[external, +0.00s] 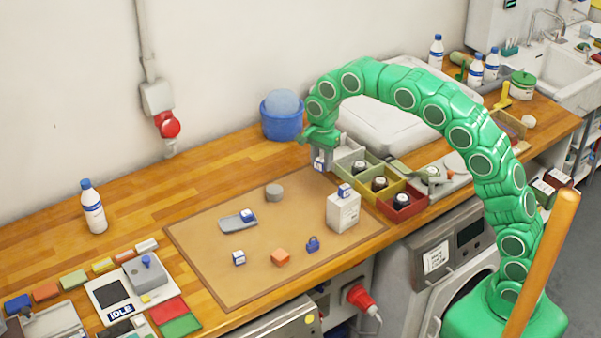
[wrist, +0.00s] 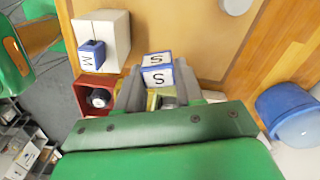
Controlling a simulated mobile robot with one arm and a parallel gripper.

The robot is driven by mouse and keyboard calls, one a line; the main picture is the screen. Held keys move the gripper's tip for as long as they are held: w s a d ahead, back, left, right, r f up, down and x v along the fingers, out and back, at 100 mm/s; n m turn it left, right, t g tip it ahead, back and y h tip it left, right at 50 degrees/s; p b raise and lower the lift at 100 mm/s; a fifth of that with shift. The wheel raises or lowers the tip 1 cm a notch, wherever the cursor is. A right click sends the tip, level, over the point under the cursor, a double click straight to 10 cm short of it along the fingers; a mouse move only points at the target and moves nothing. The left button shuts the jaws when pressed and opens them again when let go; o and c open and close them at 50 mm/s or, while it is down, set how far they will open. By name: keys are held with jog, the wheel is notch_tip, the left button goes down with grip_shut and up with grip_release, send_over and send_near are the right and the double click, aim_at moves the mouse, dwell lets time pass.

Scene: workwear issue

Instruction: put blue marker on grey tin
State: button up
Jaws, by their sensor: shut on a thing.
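My gripper (external: 319,155) is shut on a white-and-blue marker cube (external: 319,165) and holds it above the back end of the sorting bins. In the wrist view the cube (wrist: 157,75) sits between the fingertips, with the letter S on two faces. The grey tin (external: 274,193) is a short round cylinder standing on the brown mat (external: 200,267), to the left of and below my gripper in the external view. Its top looks bare. A pale round thing at the top edge of the wrist view (wrist: 236,5) is probably the tin, partly cut off.
Another blue-and-white cube (external: 344,190) marked M sits on a white box (external: 343,213). Green, yellow and red bins (external: 403,215) holding dark round items stand beside the mat.

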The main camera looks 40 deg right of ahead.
jog(key=a+m, duration=0.3)
jog(key=m, duration=0.1)
send_over(277, 188)
jog(key=shift+s+f, duration=0.15)
jog(key=shift+f, duration=2)
jog(key=shift+s+f, duration=0.1)
jog(key=shift+f, duration=2)
jog(key=shift+f, duration=0.1)
jog(key=shift+w+f, duration=0.2)
jog(key=shift+f, duration=1.6)
jog(key=shift+f, duration=0.1)
jog(key=o, duration=1)
